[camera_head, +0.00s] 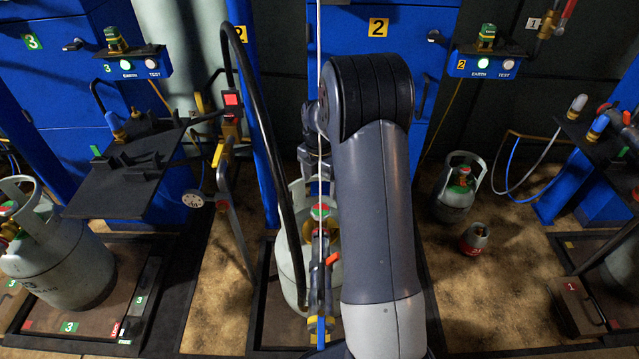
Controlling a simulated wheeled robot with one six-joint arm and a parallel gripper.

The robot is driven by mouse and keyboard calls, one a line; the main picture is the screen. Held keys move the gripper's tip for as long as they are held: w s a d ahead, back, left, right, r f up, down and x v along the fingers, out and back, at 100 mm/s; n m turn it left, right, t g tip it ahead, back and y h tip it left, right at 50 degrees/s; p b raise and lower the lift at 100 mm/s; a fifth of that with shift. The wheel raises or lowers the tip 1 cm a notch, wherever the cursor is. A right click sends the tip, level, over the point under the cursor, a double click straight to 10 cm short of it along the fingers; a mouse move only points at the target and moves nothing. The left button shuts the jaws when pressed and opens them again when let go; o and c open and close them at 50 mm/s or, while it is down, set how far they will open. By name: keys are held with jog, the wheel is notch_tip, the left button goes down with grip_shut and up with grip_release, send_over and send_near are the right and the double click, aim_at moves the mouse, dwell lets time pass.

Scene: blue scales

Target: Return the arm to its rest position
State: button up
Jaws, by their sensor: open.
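My grey arm (375,200) stands large in the middle of the camera_head view, with a dark rounded joint at its top and a pale section at its bottom. My gripper (316,165) shows partly at the left edge of the arm, in front of the blue cabinet and above a gas cylinder. It is open, and I see nothing held in it. Much of the wrist is hidden behind the arm.
A cylinder (290,262) stands on the middle scale, partly hidden by my arm. A large cylinder (68,268) stands on scale 3 at left. A grey cylinder (455,190) and small red-grey cylinder (474,238) stand on the floor at right. A black hose (262,110) hangs left of my arm.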

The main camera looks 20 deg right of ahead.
aim_at(319, 211)
jog(key=shift+f, duration=0.1)
notch_tip(319, 211, down, 11)
jog(key=shift+r+b, duration=0.1)
jog(key=shift+b, duration=0.9)
jog(key=shift+r, duration=0.1)
